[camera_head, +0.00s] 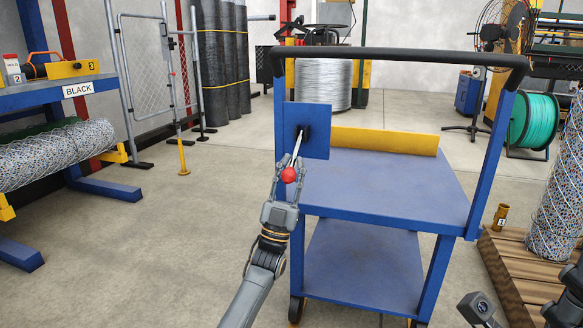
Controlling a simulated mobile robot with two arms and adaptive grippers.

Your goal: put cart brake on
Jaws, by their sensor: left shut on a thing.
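The blue cart (380,180) stands upright in front of me, with a black push handle (400,55) across its top. A blue plate (318,145) is fixed at the cart's left upright. The brake lever (297,148), a thin silver rod, comes out of a dark slot in this plate and slants down toward me. It ends in a red ball knob (289,174). My left gripper (286,180) is shut on the red knob from below, its fingers on either side. My right gripper is not visible; only parts of my right arm show at the bottom right corner.
A blue rack (45,98) labelled BLACK, with mesh rolls, stands at the left. A wooden pallet (515,265) with a mesh roll (560,190) is close to the cart's right side. Concrete floor (180,240) is clear left of the cart.

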